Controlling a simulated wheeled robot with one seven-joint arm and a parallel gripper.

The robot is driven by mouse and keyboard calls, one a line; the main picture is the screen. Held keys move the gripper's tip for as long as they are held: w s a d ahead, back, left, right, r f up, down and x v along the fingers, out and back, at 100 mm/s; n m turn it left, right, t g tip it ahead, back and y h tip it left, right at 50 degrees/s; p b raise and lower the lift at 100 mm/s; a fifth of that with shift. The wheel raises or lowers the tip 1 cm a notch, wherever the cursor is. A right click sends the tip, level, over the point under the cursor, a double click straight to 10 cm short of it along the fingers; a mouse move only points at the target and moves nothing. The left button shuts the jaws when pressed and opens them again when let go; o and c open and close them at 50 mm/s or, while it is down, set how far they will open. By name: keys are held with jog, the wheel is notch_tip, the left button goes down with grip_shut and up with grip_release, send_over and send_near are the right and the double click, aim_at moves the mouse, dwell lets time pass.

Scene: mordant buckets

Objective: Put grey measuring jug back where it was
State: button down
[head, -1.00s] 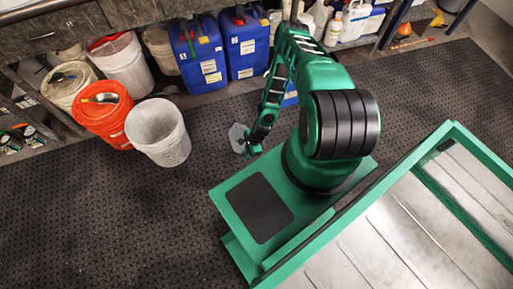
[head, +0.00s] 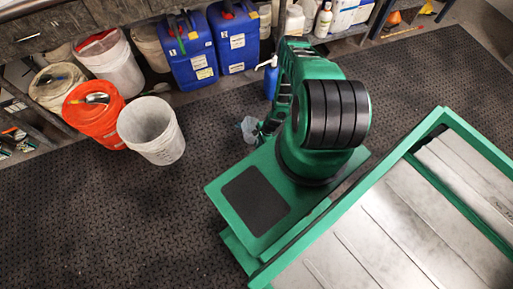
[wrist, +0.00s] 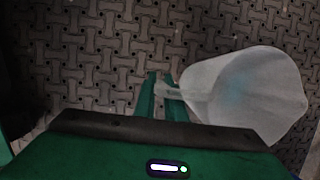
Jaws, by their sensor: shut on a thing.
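The grey measuring jug (wrist: 245,95) is translucent and shows large at the right of the wrist view, its wide mouth facing the camera. My gripper (wrist: 160,84) is shut on the jug's handle and holds it over the dark mat. In the head view the jug (head: 248,128) is small, just left of my arm. My gripper is mostly hidden behind the arm there. I cannot tell its exact height above the floor.
A white bucket (head: 150,130), an orange bucket (head: 95,115) with a ladle on top and other buckets stand at the left. A blue pump bottle (head: 271,78) stands beside my arm. The dark patterned floor (head: 120,220) is clear at lower left.

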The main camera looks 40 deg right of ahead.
jog(key=shift+f, duration=1.2)
jog(key=c, duration=1.8)
grip_release()
jog(key=v, duration=1.2)
